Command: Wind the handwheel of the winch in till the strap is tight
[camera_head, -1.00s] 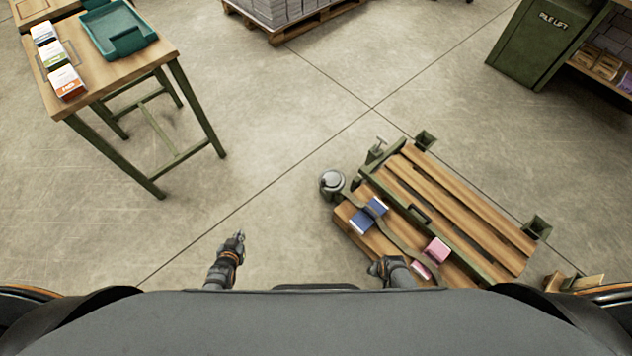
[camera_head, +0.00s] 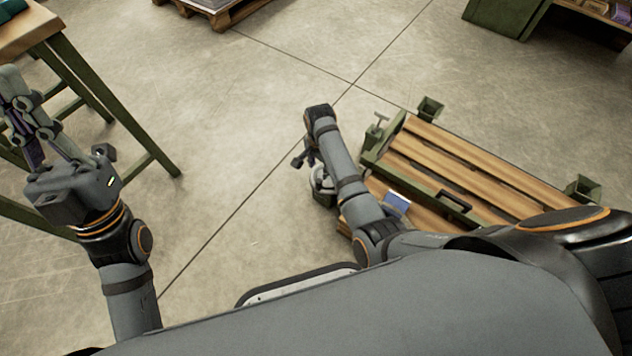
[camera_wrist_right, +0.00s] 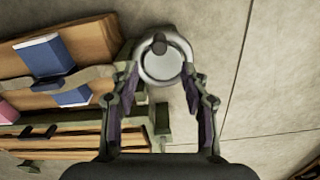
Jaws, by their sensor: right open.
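The winch's round grey handwheel (camera_wrist_right: 183,47), with a dark knob on its rim, lies ahead of my right gripper in the right wrist view. My right gripper (camera_wrist_right: 161,80) is open and empty, its fingers spread on either side below the wheel; I cannot tell if they touch it. In the head view my right gripper (camera_head: 307,158) is over the handwheel (camera_head: 318,184) and partly hides it. The strap (camera_wrist_right: 90,75) crosses a blue block (camera_wrist_right: 45,57) on the slatted pallet. My left gripper (camera_head: 40,130) is raised at the left, by the table; its jaw opening is unclear.
The wooden pallet (camera_head: 480,152) in its green frame is right of the winch, partly behind my right arm. A clamp screw (camera_head: 377,130) stands at the frame's corner. A wooden table (camera_head: 25,28) is at the upper left. The floor between them is clear.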

